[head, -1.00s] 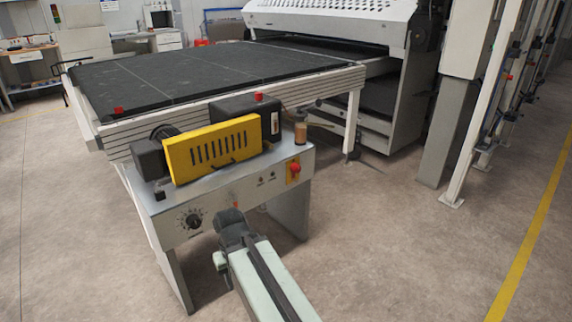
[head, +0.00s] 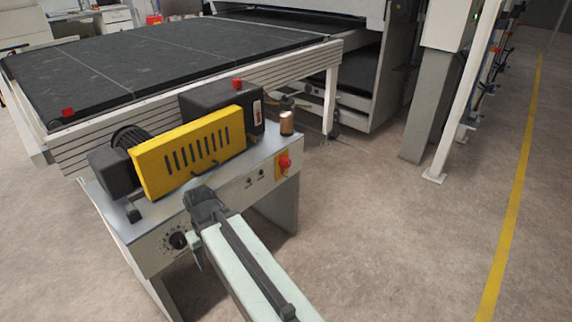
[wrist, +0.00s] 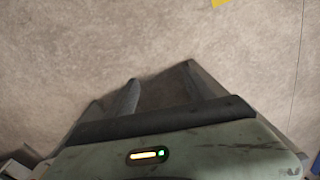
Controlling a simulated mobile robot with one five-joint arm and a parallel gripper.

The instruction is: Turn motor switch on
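The control console (head: 275,190) carries a round black dial (head: 178,240) at its left front. A red knob on a yellow plate (head: 284,163) is at its right front, with two small black buttons (head: 256,176) between. I cannot tell from labels which is the motor switch. My arm reaches up in front of the console, its dark wrist overlapping the front edge in the picture. In the wrist view my gripper (wrist: 162,73) points at bare floor, its two fingers apart and nothing between them.
A yellow slotted guard (head: 190,152) and a black motor housing (head: 222,110) sit on the console top beside a small brown jar (head: 287,122). The black conveyor bed (head: 150,65) lies behind. A grey post (head: 432,105) stands right; the floor right of the console is clear.

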